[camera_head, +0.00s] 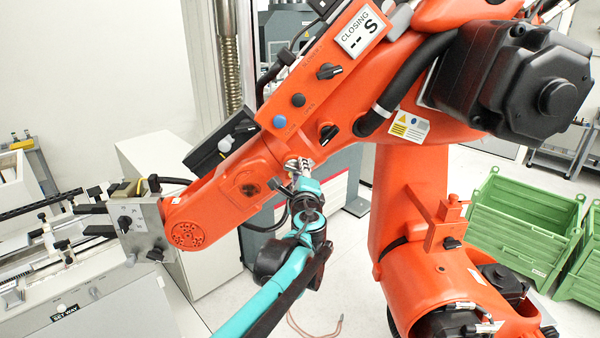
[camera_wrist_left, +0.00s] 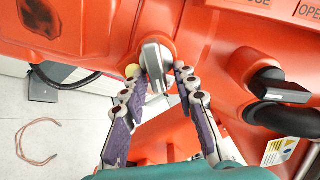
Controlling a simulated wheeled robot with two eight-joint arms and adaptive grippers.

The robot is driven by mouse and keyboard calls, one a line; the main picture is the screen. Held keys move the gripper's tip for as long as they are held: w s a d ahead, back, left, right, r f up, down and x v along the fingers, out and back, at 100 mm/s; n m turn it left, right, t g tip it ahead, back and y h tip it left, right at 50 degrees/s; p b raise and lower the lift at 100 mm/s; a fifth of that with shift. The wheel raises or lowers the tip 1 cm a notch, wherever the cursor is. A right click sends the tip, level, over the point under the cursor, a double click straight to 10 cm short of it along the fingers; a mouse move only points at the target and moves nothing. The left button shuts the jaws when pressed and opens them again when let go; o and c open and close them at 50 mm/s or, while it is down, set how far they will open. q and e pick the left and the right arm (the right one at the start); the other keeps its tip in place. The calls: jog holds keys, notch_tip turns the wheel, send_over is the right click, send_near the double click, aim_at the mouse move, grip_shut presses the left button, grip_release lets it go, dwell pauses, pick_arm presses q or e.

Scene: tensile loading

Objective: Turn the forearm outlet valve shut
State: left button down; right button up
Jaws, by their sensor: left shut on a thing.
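The forearm outlet valve has a grey metal handle (camera_wrist_left: 153,66) on the orange forearm (camera_head: 235,185) of the large robot arm. In the left wrist view the handle stands nearly upright in the picture, on a round orange seat. My left gripper (camera_wrist_left: 158,76) is shut on this handle, with one purple-padded finger on each side. In the head view my left gripper (camera_head: 299,167) is at the forearm's lower edge and mostly hides the valve. My right gripper is in neither view.
A display (camera_head: 362,30) on the arm reads "CLOSING -- S". Black knobs (camera_head: 329,71) and a blue button (camera_head: 279,121) sit above the valve. Green crates (camera_head: 525,222) stand at right, a machine bench (camera_head: 100,310) at left. A reddish cable loop (camera_wrist_left: 38,142) lies on the floor.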

pick_arm(q)
jog(key=shift+f+m, duration=0.1)
jog(key=shift+m, duration=0.3)
jog(key=c, duration=1.5)
grip_release()
jog(key=shift+c, duration=0.2)
jog(key=shift+a, duration=0.15)
jog(key=s+d, duration=0.1)
jog(key=s, duration=1.1)
